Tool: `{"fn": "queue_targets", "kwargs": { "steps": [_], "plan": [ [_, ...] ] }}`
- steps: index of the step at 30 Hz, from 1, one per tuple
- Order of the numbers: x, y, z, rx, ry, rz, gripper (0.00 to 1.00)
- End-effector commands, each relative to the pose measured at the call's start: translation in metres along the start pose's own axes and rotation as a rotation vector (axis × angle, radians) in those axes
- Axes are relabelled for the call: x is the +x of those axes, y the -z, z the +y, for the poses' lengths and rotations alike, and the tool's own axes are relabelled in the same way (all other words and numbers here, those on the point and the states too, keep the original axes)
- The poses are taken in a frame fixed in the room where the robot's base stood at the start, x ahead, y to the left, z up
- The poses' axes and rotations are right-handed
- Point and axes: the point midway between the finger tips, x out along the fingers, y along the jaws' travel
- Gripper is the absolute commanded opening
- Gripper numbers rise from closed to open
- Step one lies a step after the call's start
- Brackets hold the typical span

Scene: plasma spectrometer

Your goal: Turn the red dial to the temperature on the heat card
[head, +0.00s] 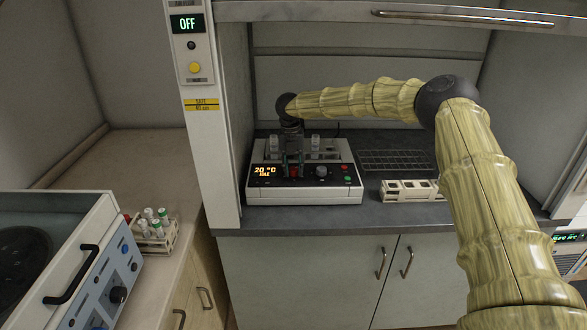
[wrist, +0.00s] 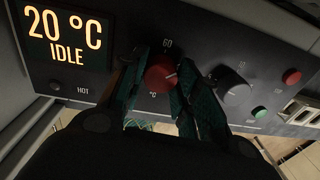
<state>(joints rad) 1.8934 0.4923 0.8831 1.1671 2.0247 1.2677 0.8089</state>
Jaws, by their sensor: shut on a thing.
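The red dial (wrist: 160,74) sits on the front panel of the heating block (head: 304,193), with a "60" mark above it and "°C" below it. Its white pointer line faces right and slightly up in the wrist view. My gripper (wrist: 158,80) is shut on the red dial, one finger on each side. In the head view my gripper (head: 293,170) is at the block's front, and the dial (head: 294,172) shows only partly between the fingers. The display (wrist: 65,38) reads "20 °C IDLE", also in the head view (head: 265,171). I cannot make out a heat card.
A dark knob (wrist: 234,88), a red button (wrist: 291,76) and a green button (wrist: 259,112) are right of the dial. A hood post (head: 200,110) stands left of the block. A white rack (head: 410,190) and a wire rack (head: 393,160) lie to the right.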

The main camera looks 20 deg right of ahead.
Motion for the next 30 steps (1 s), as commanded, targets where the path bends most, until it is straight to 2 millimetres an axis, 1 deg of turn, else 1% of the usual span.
{"fn": "queue_targets", "kwargs": {
  "steps": [6, 12, 26, 27, 29, 30],
  "plan": [
    [0.0003, -0.0005, -0.0004, 0.106, 0.001, 0.005, 0.08],
    [0.0003, -0.0004, -0.0003, 0.156, 0.001, 0.008, 0.08],
    [0.0005, -0.0002, -0.0003, 0.169, 0.001, 0.010, 0.08],
    [0.0005, -0.0002, -0.0003, 0.169, 0.001, 0.010, 0.33],
    [0.0005, -0.0002, -0.0003, 0.169, 0.001, 0.010, 0.44],
    [0.0005, -0.0002, -0.0002, 0.169, 0.001, 0.010, 0.52]
  ]
}}
